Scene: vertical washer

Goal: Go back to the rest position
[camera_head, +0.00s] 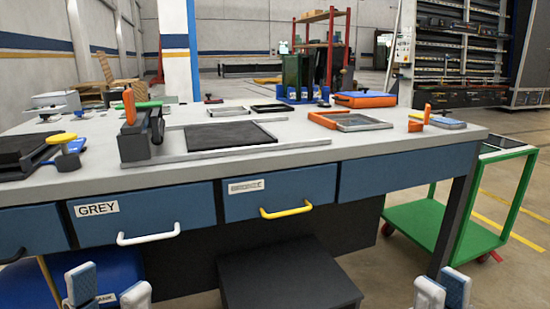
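My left gripper (108,288) shows at the bottom left edge. Its two pale fingertips point up and stand apart, with nothing between them. My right gripper (441,289) shows at the bottom edge, right of centre. Its fingertips also point up and look slightly apart, with nothing seen between them. Both grippers are in front of the workbench (330,163) and below its drawers, touching nothing that I can see. The rest of both grippers and the arms are cut off by the frame.
The blue drawers, GREY (180,212) and its right neighbour (243,201), are shut. A dark box (285,275) stands under the bench. A green cart (415,222) is at the right. Tools and an orange case (365,99) lie on the bench.

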